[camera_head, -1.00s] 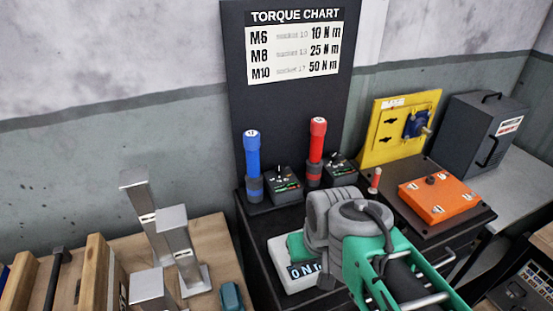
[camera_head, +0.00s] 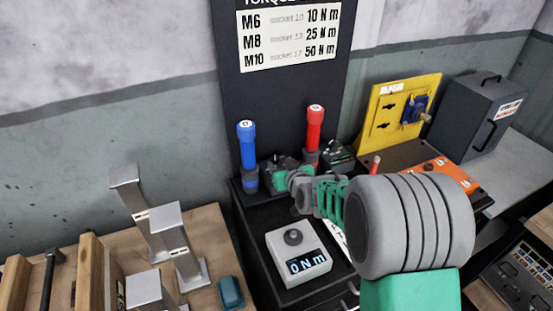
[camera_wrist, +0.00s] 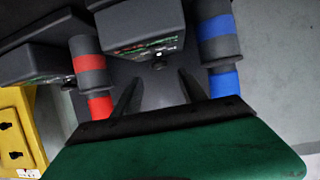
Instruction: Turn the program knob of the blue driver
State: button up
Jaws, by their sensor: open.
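The blue driver (camera_head: 247,150) stands upright on the black bench, and it also shows at the right of the wrist view (camera_wrist: 220,45). A dark control box (camera_wrist: 140,22) stands beside it, with a small dark program knob (camera_wrist: 158,63) on its near face. In the head view, my gripper and arm partly cover this box (camera_head: 268,166). My gripper (camera_wrist: 158,80) is open and empty, its two dark fingers pointing at the knob, one to each side. The knob appears just beyond the fingertips; I cannot tell whether they touch.
A red driver (camera_head: 314,130) stands close to the box, with a second control box (camera_head: 341,157) beside it. A grey torque tester (camera_head: 290,268) reading 0 Nm sits in front. A yellow panel (camera_head: 392,88) and an orange box (camera_head: 452,174) are at the right.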

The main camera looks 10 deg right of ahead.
aim_at(275, 158)
jog(key=x, duration=0.5)
jog(key=shift+w+f+p, duration=0.2)
jog(key=shift+w+p, duration=0.05)
jog(key=shift+p, duration=0.05)
jog(key=shift+c, duration=0.4)
grip_shut()
